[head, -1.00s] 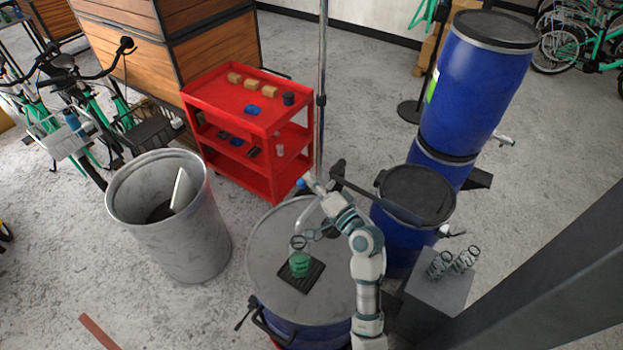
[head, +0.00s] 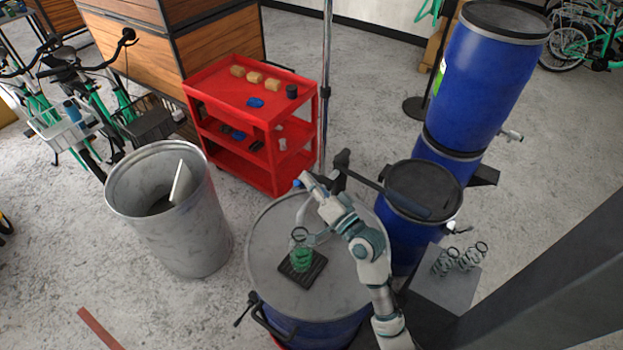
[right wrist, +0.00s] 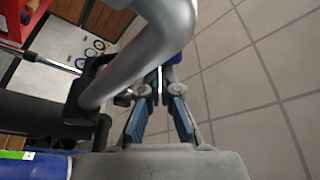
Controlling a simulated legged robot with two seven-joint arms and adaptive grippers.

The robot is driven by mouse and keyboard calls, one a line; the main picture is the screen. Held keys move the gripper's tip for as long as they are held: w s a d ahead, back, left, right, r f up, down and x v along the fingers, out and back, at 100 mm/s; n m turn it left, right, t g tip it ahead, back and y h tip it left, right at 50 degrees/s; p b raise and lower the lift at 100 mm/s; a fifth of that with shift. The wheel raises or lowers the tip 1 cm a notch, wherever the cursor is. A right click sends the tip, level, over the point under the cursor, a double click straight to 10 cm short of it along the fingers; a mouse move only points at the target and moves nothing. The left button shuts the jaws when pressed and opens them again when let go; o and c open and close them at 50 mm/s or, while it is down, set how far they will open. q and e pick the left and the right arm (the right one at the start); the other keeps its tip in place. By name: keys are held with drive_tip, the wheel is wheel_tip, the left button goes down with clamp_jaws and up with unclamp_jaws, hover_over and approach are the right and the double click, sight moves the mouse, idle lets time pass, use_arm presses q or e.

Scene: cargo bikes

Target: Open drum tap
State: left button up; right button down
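A drum with a grey lid (head: 270,240) stands in front of me. A pale curved tap pipe (head: 304,210) rises from its lid. A clear mug with something green in it (head: 301,262) stands on a black square mat (head: 312,271). My right gripper (head: 310,184) is at the top of the pipe. A small blue part (right wrist: 175,57) shows beyond the fingertips. I cannot tell whether they touch the tap. My left gripper is out of view.
A black bar (head: 375,183) runs behind my right arm. A red cart (head: 225,95) and a metal bin (head: 190,235) stand left, with floor between.

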drive_tip(key=shift+s+a+f+p, duration=0.35)
drive_tip(key=shift+s+f, duration=0.05)
drive_tip(key=shift+f, duration=0.2)
idle(0.4)
